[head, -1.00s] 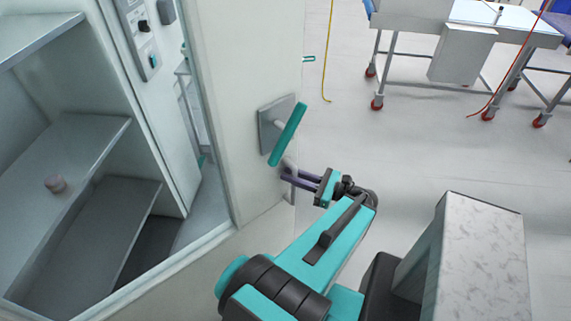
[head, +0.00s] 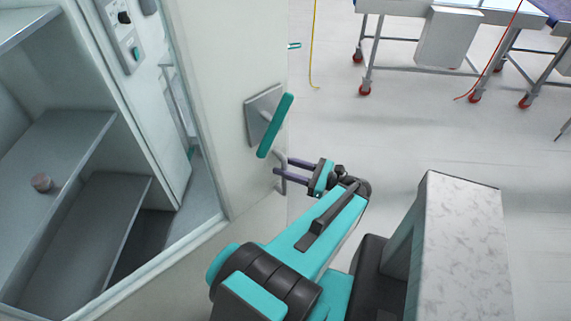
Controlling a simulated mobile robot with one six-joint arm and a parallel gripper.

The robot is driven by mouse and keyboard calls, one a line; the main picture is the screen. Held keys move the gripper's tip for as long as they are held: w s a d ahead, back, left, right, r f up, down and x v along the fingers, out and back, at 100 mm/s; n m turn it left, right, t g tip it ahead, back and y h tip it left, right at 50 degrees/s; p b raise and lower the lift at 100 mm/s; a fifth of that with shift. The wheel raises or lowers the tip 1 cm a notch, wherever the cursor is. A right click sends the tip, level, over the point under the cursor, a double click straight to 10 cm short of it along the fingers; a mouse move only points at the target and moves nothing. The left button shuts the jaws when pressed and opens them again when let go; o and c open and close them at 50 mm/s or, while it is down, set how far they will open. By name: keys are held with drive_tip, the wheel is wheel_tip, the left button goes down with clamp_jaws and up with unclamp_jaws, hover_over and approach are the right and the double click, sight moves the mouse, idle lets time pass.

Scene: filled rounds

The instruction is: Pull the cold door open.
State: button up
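The pale cold door (head: 215,65) fills the left middle, with a tall framed opening or pane on its left. I cannot tell whether that is glass. A teal lever (head: 276,125) sits on a square grey plate near the door's right edge. Below it is a thin grey pull bar (head: 281,178). My gripper (head: 284,170) comes from the right with its two dark fingers at the bar. A gap shows between the fingers, so it looks open. Whether the fingers touch the bar is too small to tell. How far the door stands open is unclear.
Grey shelves (head: 60,145) with a small pinkish round item (head: 42,182) show at left. A control panel (head: 124,35) is above. A pale speckled block (head: 455,240) is at lower right. Wheeled tables (head: 410,25) stand at the back. Floor (head: 400,130) between is clear.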

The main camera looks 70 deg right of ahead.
drive_tip(key=shift+a, duration=0.1)
drive_tip(key=s+b, duration=0.3)
drive_tip(key=s, duration=1)
drive_tip(key=shift+s+b, duration=0.3)
drive_tip(key=shift+s, duration=0.1)
drive_tip(key=shift+a, duration=0.1)
